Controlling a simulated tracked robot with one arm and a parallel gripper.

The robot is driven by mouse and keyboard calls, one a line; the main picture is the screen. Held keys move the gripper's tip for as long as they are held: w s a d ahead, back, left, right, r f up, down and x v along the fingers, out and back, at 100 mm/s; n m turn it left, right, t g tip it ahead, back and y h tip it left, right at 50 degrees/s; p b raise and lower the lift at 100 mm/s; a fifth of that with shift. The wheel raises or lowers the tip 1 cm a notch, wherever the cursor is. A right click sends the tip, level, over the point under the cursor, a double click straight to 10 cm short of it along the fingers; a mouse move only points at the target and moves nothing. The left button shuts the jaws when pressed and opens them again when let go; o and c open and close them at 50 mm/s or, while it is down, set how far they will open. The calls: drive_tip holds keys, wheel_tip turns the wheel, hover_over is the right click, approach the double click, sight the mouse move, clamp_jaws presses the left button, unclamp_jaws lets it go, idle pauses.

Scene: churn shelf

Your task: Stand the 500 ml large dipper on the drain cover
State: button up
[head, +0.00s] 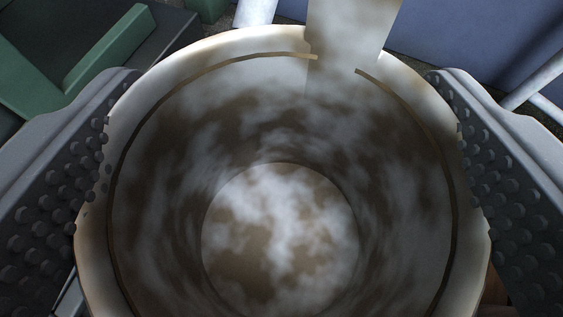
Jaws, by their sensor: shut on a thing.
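A large round dipper (400,160) fills most of the head view, seen from above into its open mouth. It is whitish with brown, blotchy stains inside, a dark line below the rim, and a flat handle strip (350,35) rising at the top. My gripper (283,165) is shut on the dipper, with a studded grey jaw against its left side and another against its right. The dipper hides what lies beneath it. I cannot make out the drain cover.
A green frame-like object (110,45) lies over a dark surface at the upper left. A blue panel (470,40) stands at the upper right, with a pale tube (535,80) near it. Little free room shows around the dipper.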

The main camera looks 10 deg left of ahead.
drive_tip(key=shift+f, duration=0.1)
drive_tip(key=o, duration=1.1)
drive_tip(key=p+v, duration=0.4)
drive_tip(key=v, duration=0.8)
drive_tip(key=shift+p, duration=0.3)
